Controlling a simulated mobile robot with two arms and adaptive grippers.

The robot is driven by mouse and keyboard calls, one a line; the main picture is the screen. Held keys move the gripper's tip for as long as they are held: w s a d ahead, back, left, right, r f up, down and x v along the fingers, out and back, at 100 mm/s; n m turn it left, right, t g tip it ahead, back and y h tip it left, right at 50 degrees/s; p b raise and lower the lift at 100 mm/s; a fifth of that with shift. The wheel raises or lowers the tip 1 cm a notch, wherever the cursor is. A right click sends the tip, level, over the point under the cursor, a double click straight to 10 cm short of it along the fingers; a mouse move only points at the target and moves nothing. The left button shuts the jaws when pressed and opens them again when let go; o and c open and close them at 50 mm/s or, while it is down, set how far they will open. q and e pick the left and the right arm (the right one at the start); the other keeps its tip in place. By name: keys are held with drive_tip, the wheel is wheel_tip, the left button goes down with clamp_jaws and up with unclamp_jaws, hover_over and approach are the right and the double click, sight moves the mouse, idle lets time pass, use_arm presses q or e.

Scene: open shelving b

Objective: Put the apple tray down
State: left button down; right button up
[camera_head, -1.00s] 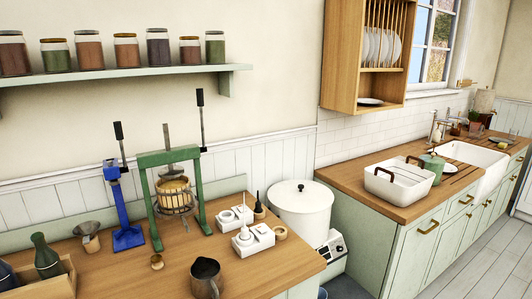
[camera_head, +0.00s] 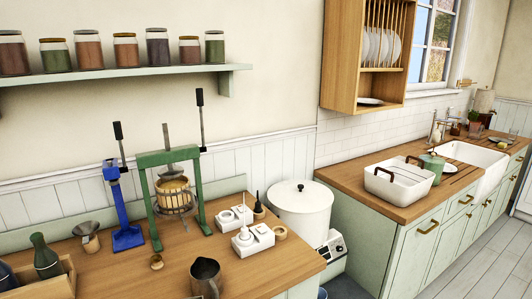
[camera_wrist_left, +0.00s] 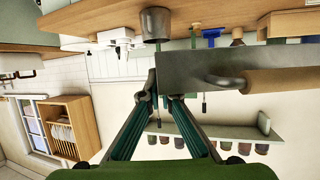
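In the left wrist view, which is upside down, the two dark green fingers of my left gripper (camera_wrist_left: 158,88) come close together at the left end of a grey panel with a wooden bar. I take this to be the apple tray (camera_wrist_left: 185,72), with the gripper shut on its end. The fingertips are partly hidden there. No apples show, and the tray's far end runs out of the picture. The head view shows neither gripper and no apple tray. My right gripper is in no view.
The wooden counter (camera_head: 135,285) bears a green press (camera_head: 170,200), a blue press (camera_head: 122,215), a metal jug (camera_head: 205,278), a crate with bottles (camera_head: 60,288) and a white stand (camera_head: 252,240). A white tub (camera_head: 395,186) stands on the right counter. Bare wood shows around the jug.

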use_arm(q)
drive_tip(key=s+a+n+y, duration=0.1)
drive_tip(key=a, duration=0.1)
drive_tip(key=s+a+n+y, duration=0.1)
drive_tip(key=s+a, duration=0.1)
drive_tip(key=a, duration=0.1)
drive_tip(key=s+a+g, duration=0.1)
drive_tip(key=a, duration=0.1)
drive_tip(key=shift+s+a+n+y, duration=0.25)
drive_tip(key=shift+s+n+y, duration=0.15)
drive_tip(key=shift+r, duration=0.1)
drive_tip(key=shift+w, duration=0.1)
